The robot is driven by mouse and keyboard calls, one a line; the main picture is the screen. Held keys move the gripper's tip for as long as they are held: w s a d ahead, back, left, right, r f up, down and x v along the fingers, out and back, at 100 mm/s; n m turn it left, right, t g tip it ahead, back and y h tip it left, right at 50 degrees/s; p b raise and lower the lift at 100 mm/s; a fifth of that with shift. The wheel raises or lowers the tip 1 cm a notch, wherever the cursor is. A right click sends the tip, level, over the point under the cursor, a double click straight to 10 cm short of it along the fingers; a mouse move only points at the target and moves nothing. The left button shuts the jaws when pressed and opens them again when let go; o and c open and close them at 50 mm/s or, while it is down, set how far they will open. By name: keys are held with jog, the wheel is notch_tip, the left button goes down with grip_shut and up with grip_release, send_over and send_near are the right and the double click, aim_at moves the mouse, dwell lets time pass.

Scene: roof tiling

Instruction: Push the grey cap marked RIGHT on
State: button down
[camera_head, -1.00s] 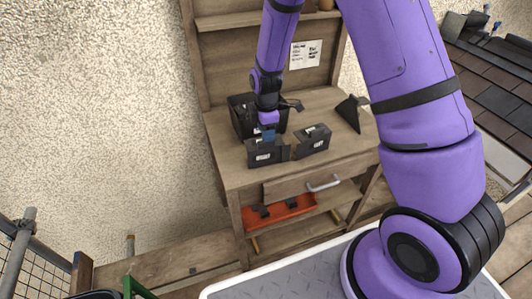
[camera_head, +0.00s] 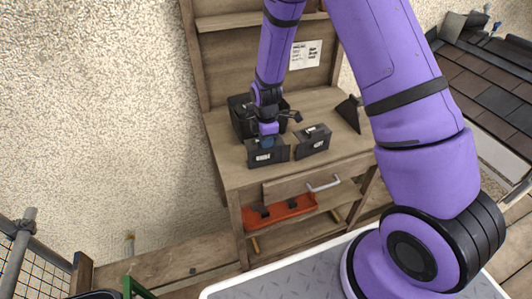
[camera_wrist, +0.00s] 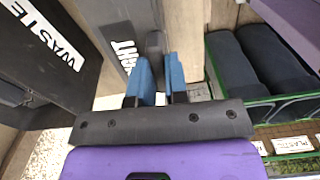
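The dark grey cap (camera_head: 259,157) stands on the wooden bench, at the left of a pair of dark labelled pieces. In the wrist view, a face of the cap (camera_wrist: 122,48) shows the letters "GHT" of its partly hidden label. My gripper (camera_head: 267,143) is down at the top of this piece. In the wrist view, my gripper's blue fingers (camera_wrist: 159,80) stand on either side of a narrow dark grey upright part. They look close to it, but I cannot tell whether they press on it.
A second dark labelled piece (camera_head: 313,141) stands close to the right. A black bin (camera_head: 240,118) stands behind; the wrist view shows a "WASTE" label (camera_wrist: 48,35). A dark angular piece (camera_head: 349,112) lies further right. An orange tray (camera_head: 290,209) sits on the shelf below.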

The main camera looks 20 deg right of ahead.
jog(key=shift+r, duration=0.1)
dwell(0.3)
jog(key=shift+r, duration=2.4)
jog(key=shift+s, duration=0.1)
